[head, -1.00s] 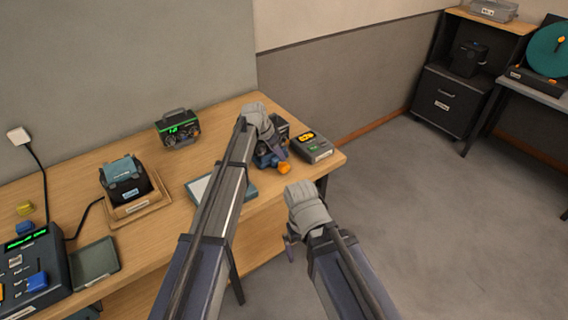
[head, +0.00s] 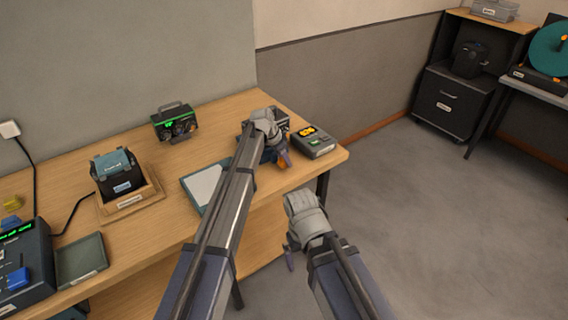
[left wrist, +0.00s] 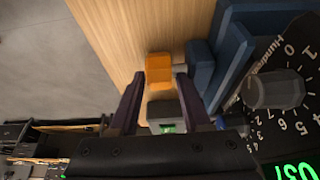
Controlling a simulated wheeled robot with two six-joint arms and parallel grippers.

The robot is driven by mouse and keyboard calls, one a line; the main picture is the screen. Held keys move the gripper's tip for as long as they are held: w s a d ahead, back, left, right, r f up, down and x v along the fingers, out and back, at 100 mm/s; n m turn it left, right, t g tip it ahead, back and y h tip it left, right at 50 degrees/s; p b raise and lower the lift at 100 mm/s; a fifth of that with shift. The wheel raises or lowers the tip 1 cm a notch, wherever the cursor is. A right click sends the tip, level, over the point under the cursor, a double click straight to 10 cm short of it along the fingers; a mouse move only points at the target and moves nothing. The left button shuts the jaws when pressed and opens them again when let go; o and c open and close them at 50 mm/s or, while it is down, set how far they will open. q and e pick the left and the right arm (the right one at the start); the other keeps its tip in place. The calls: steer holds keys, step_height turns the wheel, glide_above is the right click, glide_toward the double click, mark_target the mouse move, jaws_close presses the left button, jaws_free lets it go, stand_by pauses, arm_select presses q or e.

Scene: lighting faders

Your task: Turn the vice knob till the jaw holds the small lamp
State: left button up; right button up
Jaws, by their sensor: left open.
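My left gripper (head: 284,158) is over the right end of the wooden table, at the blue vice (head: 268,156), and covers much of it. In the left wrist view, its two fingers (left wrist: 159,80) are open and apart. The orange vice knob (left wrist: 159,67) shows between and just beyond the fingertips, with no clear contact. The vice's blue blocks (left wrist: 232,60) lie to the right of it. I cannot make out the small lamp or the jaw's gap. My right gripper (head: 290,250) hangs in front of the table; its opening is unclear.
A dark dial unit (left wrist: 290,115) stands close by the vice. A grey box with a yellow display (head: 314,141) sits at the table's right end. A teal-edged tray (head: 192,190) lies left of my arm. Open floor (head: 410,220) is to the right.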

arm_select(q)
jaws_close()
stand_by(0.3)
stand_by(0.3)
steer(key=shift+w+d+r+g+y+p, duration=0.1)
steer(key=shift+w+d+g+y+p, duration=0.15)
steer(key=shift+g+y+p, duration=0.45)
steer(key=shift+d+g+y, duration=0.1)
steer(key=shift+g+y, duration=0.2)
steer(key=shift+y, duration=0.3)
steer(key=shift+d+f+g+y, duration=0.1)
steer(key=shift+f+g+y, duration=0.15)
steer(key=shift+g+y, duration=0.45)
steer(key=shift+g+y+b, duration=0.3)
steer(key=shift+g+y, duration=0.1)
steer(key=shift+y, duration=0.5)
